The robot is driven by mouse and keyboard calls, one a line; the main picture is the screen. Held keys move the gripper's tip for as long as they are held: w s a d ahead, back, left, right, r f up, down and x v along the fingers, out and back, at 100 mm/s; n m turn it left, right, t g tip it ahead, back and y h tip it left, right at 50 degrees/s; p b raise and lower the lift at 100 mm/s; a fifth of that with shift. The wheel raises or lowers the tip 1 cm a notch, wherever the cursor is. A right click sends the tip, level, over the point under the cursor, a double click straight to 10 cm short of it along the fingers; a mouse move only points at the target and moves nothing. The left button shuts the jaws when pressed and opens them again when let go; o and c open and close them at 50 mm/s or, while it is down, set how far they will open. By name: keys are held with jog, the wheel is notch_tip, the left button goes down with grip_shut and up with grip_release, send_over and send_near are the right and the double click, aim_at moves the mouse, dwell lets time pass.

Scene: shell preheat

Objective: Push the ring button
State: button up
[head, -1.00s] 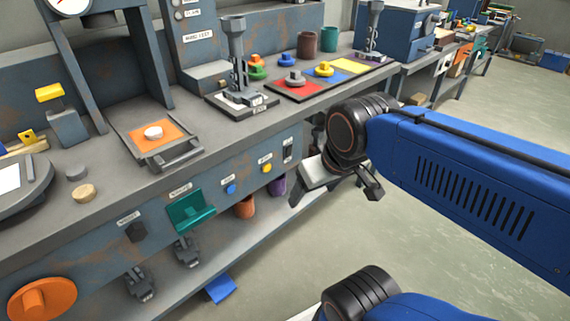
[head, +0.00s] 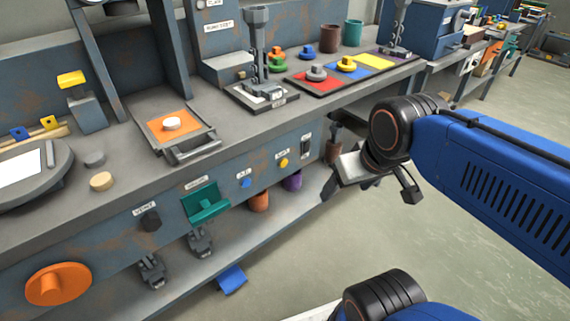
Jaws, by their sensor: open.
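The front panel of the bench carries a small blue button (head: 246,183) and a yellow button (head: 284,163), each under a small label. A teal flap or cover (head: 205,204) sits left of them under its own label, and a dark knob (head: 151,220) further left. The labels are too small to read surely, so I cannot tell which control is the ring button. My gripper (head: 370,190) is open, with nothing seen between its fingers. It is right of the yellow button, apart from the panel, in front of the bench's right part.
A large orange knob (head: 58,285) is on the panel's left. A dark switch (head: 306,148) is near my gripper. The bench top holds an orange plate (head: 185,133) in a tray, a stand (head: 258,60) and coloured mats (head: 318,84). The floor (head: 470,260) to the right is clear.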

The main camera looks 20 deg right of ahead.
grip_shut()
dwell(1.5)
